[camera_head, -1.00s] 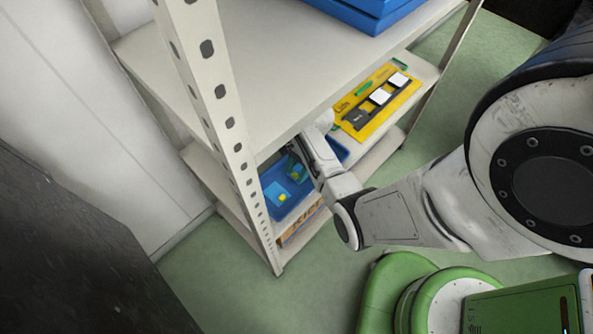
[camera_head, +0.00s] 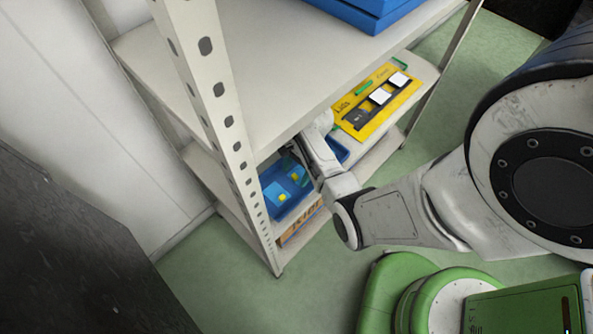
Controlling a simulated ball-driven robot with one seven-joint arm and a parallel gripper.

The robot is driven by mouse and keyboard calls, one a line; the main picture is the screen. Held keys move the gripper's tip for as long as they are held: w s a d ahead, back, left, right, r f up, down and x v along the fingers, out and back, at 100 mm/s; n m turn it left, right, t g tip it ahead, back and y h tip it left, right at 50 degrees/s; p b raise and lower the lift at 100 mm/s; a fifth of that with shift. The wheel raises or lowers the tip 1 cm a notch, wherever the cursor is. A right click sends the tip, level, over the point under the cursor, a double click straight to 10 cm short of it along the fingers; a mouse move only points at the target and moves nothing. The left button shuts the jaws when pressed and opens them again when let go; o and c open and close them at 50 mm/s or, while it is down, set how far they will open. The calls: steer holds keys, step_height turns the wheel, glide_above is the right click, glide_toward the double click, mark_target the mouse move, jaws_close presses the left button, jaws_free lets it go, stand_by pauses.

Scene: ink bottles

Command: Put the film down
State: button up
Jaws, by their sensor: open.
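My gripper (camera_head: 301,153) reaches in under the upper shelf board, above the right part of a blue tray (camera_head: 284,212). Its fingers are small, dark and partly hidden by the shelf edge and my wrist; they are open. In the tray lie a light-blue flat piece (camera_head: 274,192) and small yellow spots. I cannot tell for sure which piece is the film, and nothing shows clearly between the fingers.
A perforated shelf post (camera_head: 213,80) stands left of my gripper. The upper shelf board (camera_head: 270,75) hangs over the work area and bears blue boxes (camera_head: 352,12). A lettered box (camera_head: 300,225) sits below the tray. Small green pieces (camera_head: 363,88) lie on or beside the yellow board.

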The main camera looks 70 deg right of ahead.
steer(key=p+v, duration=0.1)
steer(key=v, duration=1.2)
steer(key=shift+p, duration=0.3)
steer(key=shift+a, duration=0.1)
